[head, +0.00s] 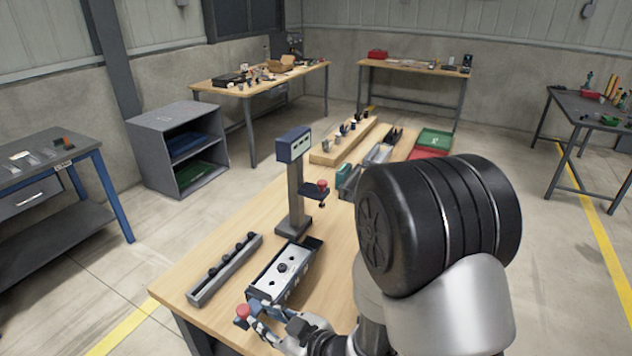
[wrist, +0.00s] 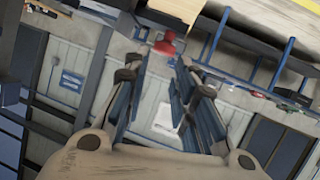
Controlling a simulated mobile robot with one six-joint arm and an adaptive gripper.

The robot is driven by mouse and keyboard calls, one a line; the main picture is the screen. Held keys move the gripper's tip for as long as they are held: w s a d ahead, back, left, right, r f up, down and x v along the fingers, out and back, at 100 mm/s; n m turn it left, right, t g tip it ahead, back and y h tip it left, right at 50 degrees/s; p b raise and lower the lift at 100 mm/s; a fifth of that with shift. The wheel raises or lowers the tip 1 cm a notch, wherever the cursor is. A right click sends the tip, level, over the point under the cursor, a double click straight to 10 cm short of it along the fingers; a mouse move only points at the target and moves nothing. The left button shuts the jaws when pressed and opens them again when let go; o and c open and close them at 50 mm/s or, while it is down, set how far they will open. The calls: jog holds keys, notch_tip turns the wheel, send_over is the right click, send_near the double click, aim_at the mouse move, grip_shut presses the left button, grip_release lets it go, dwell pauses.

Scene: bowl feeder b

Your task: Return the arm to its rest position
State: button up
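My gripper (head: 262,317) is low at the front edge of the wooden workbench (head: 213,255), in front of a grey fixture box (head: 285,270). In the wrist view, the blue-padded fingers of my gripper (wrist: 160,65) stand apart with a gap between them. A small red piece (wrist: 165,45) shows just past the fingertips in that gap. In the head view, a red knob (head: 242,310) shows beside the fingertips; I cannot tell whether it touches them. My arm covers the right front of the bench.
A narrow rack (head: 225,268) with several dark knobs lies left of the fixture. A post with a display box (head: 293,144) and a red-topped side shelf (head: 320,190) stands behind. Bins and a red tray (head: 430,153) line the far end. Bare bench lies left of the post.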

jog(key=w+d+r+m+h, duration=0.2)
jog(key=w+d+r+h, duration=0.25)
jog(key=d, duration=0.45)
jog(key=s+d+r+m+h, duration=0.2)
jog(key=d+r, duration=0.1)
jog(key=d, duration=0.2)
jog(key=s+d+r+m+h, duration=0.2)
jog(key=s+d+r+h, duration=0.1)
jog(key=d, duration=0.2)
jog(key=s+d+r+m+g, duration=0.2)
jog(key=s+r+m, duration=0.1)
jog(key=s, duration=0.6)
jog(key=s+d+r+m+g, duration=0.2)
jog(key=s+d+m, duration=0.1)
jog(key=s, duration=0.7)
jog(key=shift+r+h, duration=0.4)
jog(key=shift+h, duration=0.05)
